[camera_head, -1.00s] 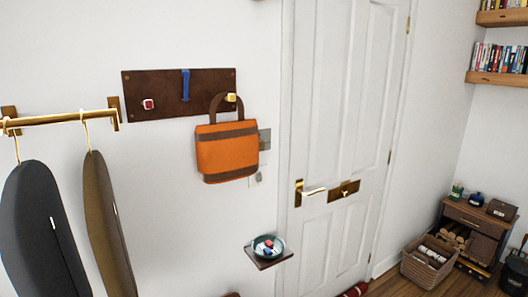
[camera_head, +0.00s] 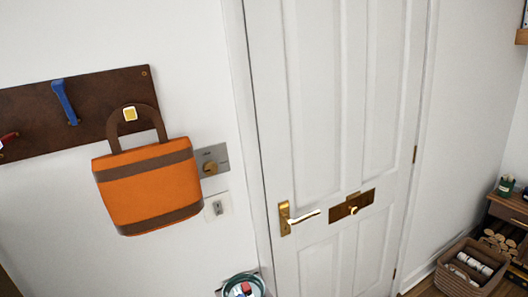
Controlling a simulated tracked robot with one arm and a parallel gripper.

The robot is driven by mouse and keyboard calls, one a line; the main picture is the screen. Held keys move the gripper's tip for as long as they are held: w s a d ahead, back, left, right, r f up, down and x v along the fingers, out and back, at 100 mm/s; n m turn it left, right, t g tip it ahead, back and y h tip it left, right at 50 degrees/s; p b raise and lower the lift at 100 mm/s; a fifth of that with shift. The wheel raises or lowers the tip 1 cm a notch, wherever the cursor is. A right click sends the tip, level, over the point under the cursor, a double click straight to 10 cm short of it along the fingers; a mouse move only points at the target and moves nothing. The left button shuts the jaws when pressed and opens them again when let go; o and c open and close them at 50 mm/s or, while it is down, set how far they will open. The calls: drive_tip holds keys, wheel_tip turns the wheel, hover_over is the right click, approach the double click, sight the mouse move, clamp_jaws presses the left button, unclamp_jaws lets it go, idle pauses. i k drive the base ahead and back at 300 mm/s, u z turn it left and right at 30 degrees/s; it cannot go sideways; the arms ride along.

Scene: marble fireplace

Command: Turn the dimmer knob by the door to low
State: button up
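The dimmer knob (camera_head: 210,168) is a small brass knob on a grey metal plate (camera_head: 211,153) on the wall, left of the white door (camera_head: 335,120). An orange bag (camera_head: 150,190) with brown bands hangs from a brass hook (camera_head: 130,114) just left of the plate and covers part of its left side. Small markings on the plate are too blurred to read. My gripper does not show in this view.
A dark hook board (camera_head: 95,92) carries the bag and a blue hook or strap (camera_head: 64,101). A white switch (camera_head: 218,207) sits below the dimmer plate. A small shelf with a bowl (camera_head: 243,286) juts out below. The door has a brass handle (camera_head: 291,217).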

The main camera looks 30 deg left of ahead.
sight(210, 167)
drive_tip(key=u, duration=0.15)
drive_tip(key=i, duration=1.05)
drive_tip(key=u, duration=0.5)
